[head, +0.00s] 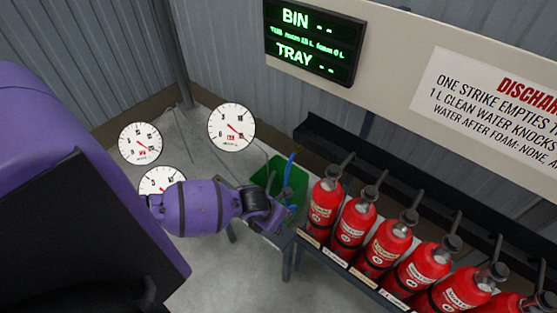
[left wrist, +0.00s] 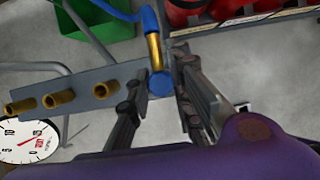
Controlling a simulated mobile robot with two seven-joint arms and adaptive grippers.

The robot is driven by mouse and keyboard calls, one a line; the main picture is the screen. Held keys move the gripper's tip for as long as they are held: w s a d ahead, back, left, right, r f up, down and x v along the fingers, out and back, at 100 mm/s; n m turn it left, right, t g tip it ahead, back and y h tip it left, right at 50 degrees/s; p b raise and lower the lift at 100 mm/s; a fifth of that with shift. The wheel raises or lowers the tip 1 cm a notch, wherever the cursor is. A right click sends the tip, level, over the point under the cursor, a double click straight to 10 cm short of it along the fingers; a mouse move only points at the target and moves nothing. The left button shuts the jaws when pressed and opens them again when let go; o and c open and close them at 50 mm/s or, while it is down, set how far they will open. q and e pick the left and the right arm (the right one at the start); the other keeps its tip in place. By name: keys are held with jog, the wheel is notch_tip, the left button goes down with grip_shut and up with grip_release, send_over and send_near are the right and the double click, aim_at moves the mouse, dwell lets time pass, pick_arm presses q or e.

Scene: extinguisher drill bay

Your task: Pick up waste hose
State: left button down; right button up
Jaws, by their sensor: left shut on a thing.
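The waste hose is blue with a brass end; in the left wrist view (left wrist: 150,20) it runs down from the top edge to a round blue part between my fingers. In the head view a bit of the blue hose (head: 291,163) shows at the green bin. My left gripper (head: 268,217) is at the end of the grey rail, just in front of the bin. In the left wrist view its fingers (left wrist: 158,88) stand on either side of the blue part and are shut on the hose end. The exact contact is partly hidden. My right gripper is not in view.
A grey rail (left wrist: 82,98) carries several brass fittings beside my left gripper. The green bin (head: 297,181) stands behind it. Several red extinguishers (head: 352,222) stand in a row at the right. Round gauges (head: 231,127) stand at the left. A display (head: 312,42) hangs above.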

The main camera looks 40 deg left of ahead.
pick_arm(q)
notch_tip(320, 180, up, 28)
jog(key=p, duration=0.1)
jog(key=shift+f, duration=0.2)
